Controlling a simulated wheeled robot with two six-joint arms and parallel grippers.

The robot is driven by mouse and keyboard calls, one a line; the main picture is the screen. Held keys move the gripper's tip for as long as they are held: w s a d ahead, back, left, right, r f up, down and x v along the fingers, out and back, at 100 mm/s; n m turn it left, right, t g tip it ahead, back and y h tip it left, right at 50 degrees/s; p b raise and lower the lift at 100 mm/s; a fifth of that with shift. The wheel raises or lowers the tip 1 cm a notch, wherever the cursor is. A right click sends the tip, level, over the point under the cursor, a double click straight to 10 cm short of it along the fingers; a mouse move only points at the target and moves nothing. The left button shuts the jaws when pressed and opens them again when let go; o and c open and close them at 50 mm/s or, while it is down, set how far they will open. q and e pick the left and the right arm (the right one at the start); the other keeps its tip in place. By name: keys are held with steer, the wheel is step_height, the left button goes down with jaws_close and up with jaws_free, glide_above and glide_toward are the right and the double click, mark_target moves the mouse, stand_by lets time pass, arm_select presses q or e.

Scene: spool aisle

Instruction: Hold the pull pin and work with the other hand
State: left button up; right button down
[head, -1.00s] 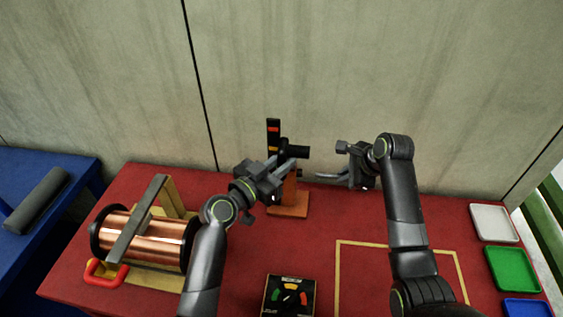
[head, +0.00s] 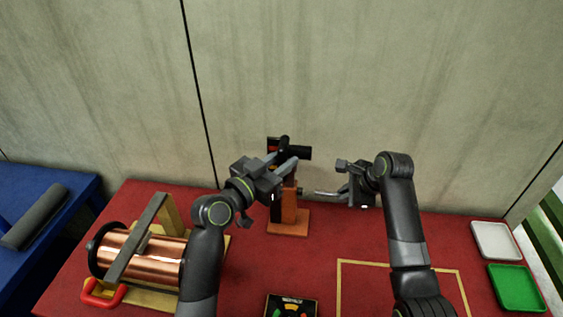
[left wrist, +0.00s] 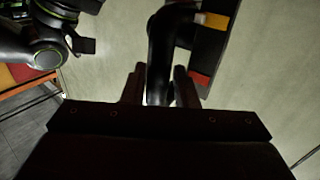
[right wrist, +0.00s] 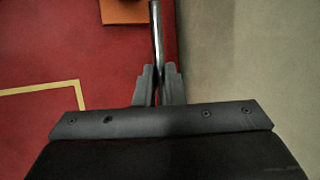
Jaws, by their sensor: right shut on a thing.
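An orange stand (head: 289,217) carries a dark upright post with red and yellow marks (left wrist: 203,75) and a black handle (head: 298,153). My left gripper (head: 285,163) is at the handle. In the left wrist view its fingers (left wrist: 158,88) stand on either side of a black bar, apart, with no clear grip on it. My right gripper (head: 345,180) is right of the stand, shut on the silver pull pin (head: 326,193). The pin also runs up from between the fingers in the right wrist view (right wrist: 157,40). Whether its far end sits in the stand is unclear.
A copper spool (head: 150,260) in a cradle with a red handle (head: 103,297) stands on the left of the red table. A yellow outlined square (head: 400,266) is clear. White (head: 496,240) and green (head: 516,288) trays lie right.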

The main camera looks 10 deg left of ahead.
arm_select(q)
steer(key=shift+f, duration=0.1)
steer(key=v, duration=1.2)
step_height(320, 180, up, 4)
stand_by(0.5)
steer(key=a, duration=1.6)
stand_by(0.6)
